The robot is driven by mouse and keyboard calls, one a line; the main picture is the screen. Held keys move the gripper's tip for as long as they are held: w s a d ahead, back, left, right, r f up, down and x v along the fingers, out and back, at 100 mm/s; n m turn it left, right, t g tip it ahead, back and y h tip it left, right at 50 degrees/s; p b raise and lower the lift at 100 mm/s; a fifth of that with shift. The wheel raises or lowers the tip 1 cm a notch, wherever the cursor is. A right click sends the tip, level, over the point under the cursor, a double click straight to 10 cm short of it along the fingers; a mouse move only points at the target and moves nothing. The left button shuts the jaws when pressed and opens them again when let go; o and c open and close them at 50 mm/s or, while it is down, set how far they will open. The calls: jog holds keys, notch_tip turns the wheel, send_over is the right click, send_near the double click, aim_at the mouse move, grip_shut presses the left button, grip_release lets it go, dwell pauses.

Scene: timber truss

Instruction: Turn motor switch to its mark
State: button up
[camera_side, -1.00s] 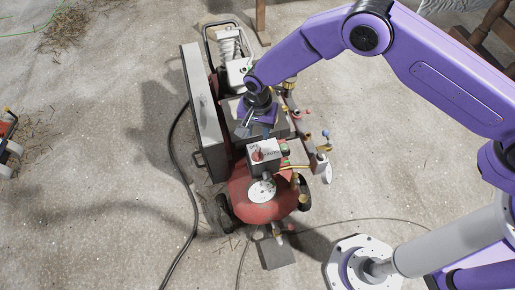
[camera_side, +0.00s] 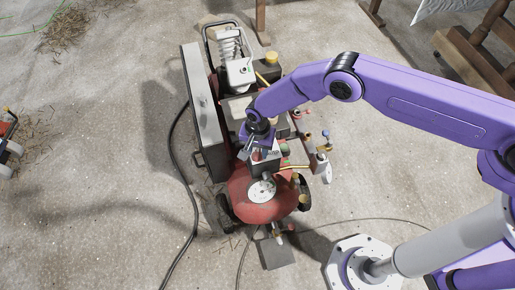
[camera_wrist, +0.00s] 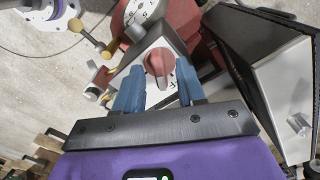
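The motor switch is a red knob (camera_wrist: 160,62) on a white-topped box (camera_wrist: 150,42), seen in the wrist view. Part of a printed letter mark shows beside the knob. My gripper (camera_wrist: 157,88) is open, with one blue finger on each side of the knob in this view. I cannot tell whether either finger touches it. In the side view my gripper (camera_side: 259,152) is over the box (camera_side: 262,168), which sits on the compressor's red tank (camera_side: 275,207); my gripper hides most of the knob there.
A tall grey panel (camera_side: 203,105) stands close on the left of the compressor. Valves and a gauge (camera_side: 326,172) stick out on the right. A dark cable (camera_side: 178,170) lies on the floor at left. The floor around is mostly clear.

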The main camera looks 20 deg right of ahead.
grip_shut()
jog(key=shift+n, duration=2.9)
grip_release()
jog(key=shift+r, duration=0.15)
